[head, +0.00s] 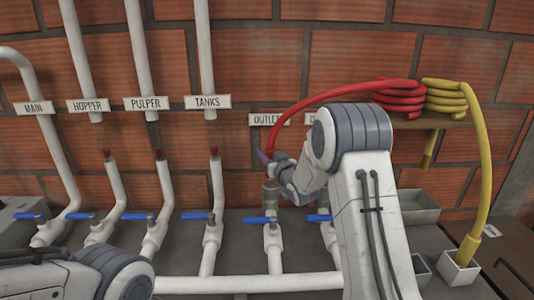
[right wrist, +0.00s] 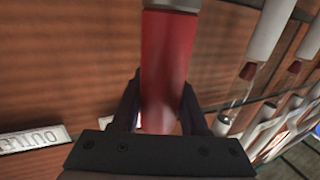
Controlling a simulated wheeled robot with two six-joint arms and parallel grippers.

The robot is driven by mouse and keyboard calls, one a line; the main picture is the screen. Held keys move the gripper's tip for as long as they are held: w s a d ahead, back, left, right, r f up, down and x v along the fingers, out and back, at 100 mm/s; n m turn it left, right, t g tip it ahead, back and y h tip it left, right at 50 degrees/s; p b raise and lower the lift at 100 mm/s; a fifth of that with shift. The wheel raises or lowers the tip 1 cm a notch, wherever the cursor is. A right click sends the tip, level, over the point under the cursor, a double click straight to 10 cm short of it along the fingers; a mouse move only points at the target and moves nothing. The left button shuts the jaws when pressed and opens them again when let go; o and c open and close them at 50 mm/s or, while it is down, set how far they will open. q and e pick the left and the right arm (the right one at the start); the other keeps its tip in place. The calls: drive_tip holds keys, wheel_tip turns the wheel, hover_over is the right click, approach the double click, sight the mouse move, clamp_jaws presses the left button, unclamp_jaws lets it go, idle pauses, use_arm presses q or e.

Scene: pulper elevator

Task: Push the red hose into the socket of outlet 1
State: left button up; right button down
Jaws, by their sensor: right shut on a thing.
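The red hose (head: 322,97) arcs from its coil on the shelf down to my right gripper (head: 268,158), which is shut on it near its lower end. In the right wrist view, the hose (right wrist: 167,60) runs between the two fingers (right wrist: 160,108) and has a grey collar (right wrist: 172,4) at the top edge. The grey upright socket of outlet 1 (head: 270,190) stands just below the gripper in the head view. The gripper and wrist hide the hose's tip, so I cannot tell whether it touches the socket. My left arm shows at the bottom left, its gripper out of view.
Outlet 1's blue-handled valve (head: 260,220) sits below the socket. A second outlet pipe (head: 328,235) stands right, partly behind my arm. A yellow hose (head: 484,150) hangs from the shelf (head: 450,121) into a box (head: 459,270). Several white pipes stand left.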

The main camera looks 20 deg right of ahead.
drive_tip(key=shift+f+b, duration=1.15)
drive_tip(key=shift+f, duration=0.15)
drive_tip(key=shift+c, duration=1.7)
unclamp_jaws()
drive_tip(key=shift+s, duration=0.1)
drive_tip(key=s+b, duration=0.2)
drive_tip(key=s, duration=0.8)
drive_tip(key=shift+d, duration=0.45)
drive_tip(key=shift+s+a, duration=0.1)
